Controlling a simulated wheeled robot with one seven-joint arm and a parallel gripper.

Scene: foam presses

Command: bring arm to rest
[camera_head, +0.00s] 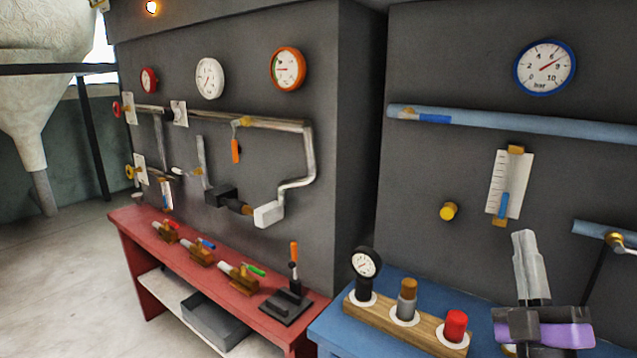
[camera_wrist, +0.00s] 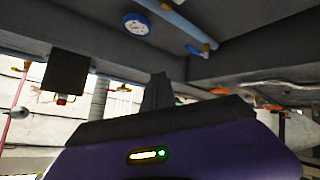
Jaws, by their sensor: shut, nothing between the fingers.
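My gripper (camera_head: 524,240) is at the lower right of the head view, its grey fingers pointing up and closed together with nothing between them. Its purple and dark body is below the fingers, in front of the blue bench. In the wrist view the purple body fills the bottom and the dark fingers (camera_wrist: 158,92) rise at the middle, touching nothing that I can see. The rest of my arm is mostly out of view.
Left of my gripper, a wooden block (camera_head: 425,331) on the blue bench (camera_head: 335,328) holds a black gauge, a brown-topped piece and a red piece. Behind are a blue pipe (camera_head: 500,121) and a white scale plate (camera_head: 494,182). A red bench (camera_head: 150,236) with valves stands left.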

